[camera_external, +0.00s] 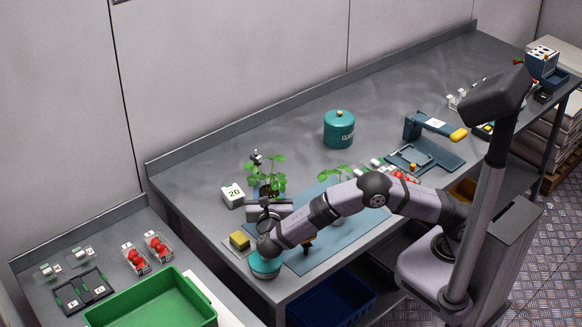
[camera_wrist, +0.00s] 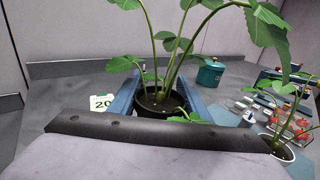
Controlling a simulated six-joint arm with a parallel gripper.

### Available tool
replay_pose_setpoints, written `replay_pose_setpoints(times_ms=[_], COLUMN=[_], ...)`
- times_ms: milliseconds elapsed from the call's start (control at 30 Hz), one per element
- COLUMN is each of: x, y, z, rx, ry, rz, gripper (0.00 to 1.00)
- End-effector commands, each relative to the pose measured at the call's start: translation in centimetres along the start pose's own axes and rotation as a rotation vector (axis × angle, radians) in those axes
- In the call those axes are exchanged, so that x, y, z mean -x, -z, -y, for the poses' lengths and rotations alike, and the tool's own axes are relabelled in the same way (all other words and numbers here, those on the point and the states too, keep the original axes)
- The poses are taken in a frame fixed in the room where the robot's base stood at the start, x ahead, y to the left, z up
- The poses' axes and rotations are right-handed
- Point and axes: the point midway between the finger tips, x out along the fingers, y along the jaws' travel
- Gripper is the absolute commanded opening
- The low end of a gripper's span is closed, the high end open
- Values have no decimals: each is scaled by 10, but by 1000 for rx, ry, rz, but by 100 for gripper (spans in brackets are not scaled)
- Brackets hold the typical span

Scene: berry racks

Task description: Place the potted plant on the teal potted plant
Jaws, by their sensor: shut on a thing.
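A leafy green potted plant (camera_external: 271,181) in a dark pot is at my gripper in the external view. In the wrist view, my gripper (camera_wrist: 166,103) has its blue fingers on both sides of the black pot (camera_wrist: 158,106), shut on it. The plant is upright, with stems rising past the top of the picture. A second plant (camera_external: 337,172) stands beyond my forearm, and the wrist view shows it in a white pot (camera_wrist: 279,150) at right. A flat teal mat (camera_external: 322,240) lies under my arm, partly hidden. I cannot tell whether the held pot touches the table.
A white block marked 20 (camera_external: 233,195) is left of the plant. A yellow sponge (camera_external: 239,240) and a round teal thing (camera_external: 264,265) are at the near corner. A teal canister (camera_external: 339,129) stands behind. Red berries (camera_external: 405,176) lie beyond my arm. A green bin (camera_external: 150,302) is lower left.

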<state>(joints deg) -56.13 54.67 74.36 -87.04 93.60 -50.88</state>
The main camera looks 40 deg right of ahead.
Motion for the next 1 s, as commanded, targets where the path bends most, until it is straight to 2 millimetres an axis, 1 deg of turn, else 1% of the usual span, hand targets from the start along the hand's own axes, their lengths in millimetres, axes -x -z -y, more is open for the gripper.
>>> replay_pose_setpoints(times_ms=[233,267,300,333,600,733,867,1000], x=[0,0,0,0,0,0,13,35], y=[4,3,3,3,3,-2,1,2], z=[0,0,0,0,0,0,-1,-1], rx=[0,0,0,0,0,0,-1,-1], ry=[0,0,0,0,0,0,-2,-3], rz=[1,0,0,0,0,0,1,0], gripper=[20,51,61,63,63,63,63,63])
